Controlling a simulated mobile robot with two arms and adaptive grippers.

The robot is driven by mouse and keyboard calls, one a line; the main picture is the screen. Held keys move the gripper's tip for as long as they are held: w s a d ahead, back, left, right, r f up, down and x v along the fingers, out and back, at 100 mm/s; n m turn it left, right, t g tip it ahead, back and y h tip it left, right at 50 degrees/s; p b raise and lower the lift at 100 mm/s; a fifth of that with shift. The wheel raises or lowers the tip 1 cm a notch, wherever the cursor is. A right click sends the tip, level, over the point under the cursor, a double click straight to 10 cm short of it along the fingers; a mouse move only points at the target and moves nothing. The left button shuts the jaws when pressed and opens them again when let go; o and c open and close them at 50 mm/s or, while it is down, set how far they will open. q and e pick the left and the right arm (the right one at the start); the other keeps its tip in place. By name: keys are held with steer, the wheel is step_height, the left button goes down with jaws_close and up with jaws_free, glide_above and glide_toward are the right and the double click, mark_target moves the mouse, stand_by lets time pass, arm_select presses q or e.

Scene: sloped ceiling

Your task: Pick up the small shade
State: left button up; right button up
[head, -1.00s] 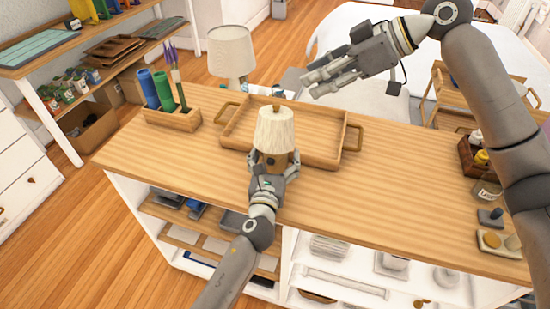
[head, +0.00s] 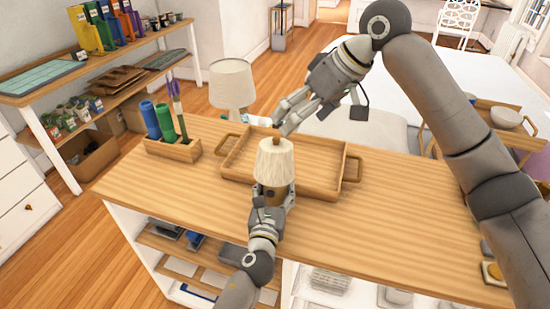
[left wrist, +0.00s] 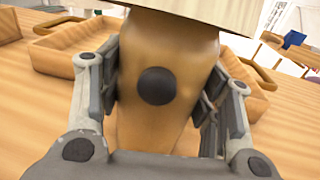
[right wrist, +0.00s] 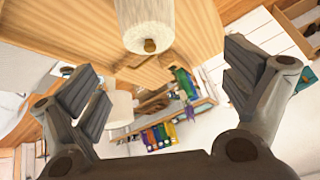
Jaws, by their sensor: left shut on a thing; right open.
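The small shade (head: 275,163) is cream and pleated, with a brown knob on top. It sits upright on a brown lamp base (left wrist: 155,50), near the front edge of the wooden tray. My left gripper (head: 273,192) is shut around the base from the front, below the shade; the left wrist view shows fingers on both sides of the base. My right gripper (head: 289,122) is open and empty, above and slightly behind the shade. In the right wrist view the shade (right wrist: 146,20) with its knob lies beyond the open fingers (right wrist: 160,82).
The handled wooden tray (head: 320,187) lies on the counter behind the lamp. A larger lamp (head: 232,84) stands behind the counter. A wooden holder (head: 175,149) with blue and green rolls and brushes stands at left. The counter's right side is mostly clear.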

steer(key=a+f+m, duration=0.1)
steer(key=f, duration=0.1)
steer(key=w+a+f+m+h, duration=0.1)
steer(key=f, duration=0.1)
steer(key=a+f+m+h, duration=0.1)
steer(key=shift+w+a+f, duration=0.15)
steer(key=shift+w+f, duration=0.2)
steer(key=shift+f, duration=0.05)
steer(key=shift+w+x, duration=0.2)
steer(key=shift+x, duration=1.1)
steer(key=shift+w+x, duration=0.2)
steer(key=shift+x, duration=1.1)
steer(key=shift+r, duration=0.1)
steer(key=c, duration=0.9)
steer(key=shift+c, duration=0.2)
step_height(320, 180, up, 10)
step_height(320, 180, up, 6)
glide_above(278, 144)
steer(key=shift+w, duration=0.1)
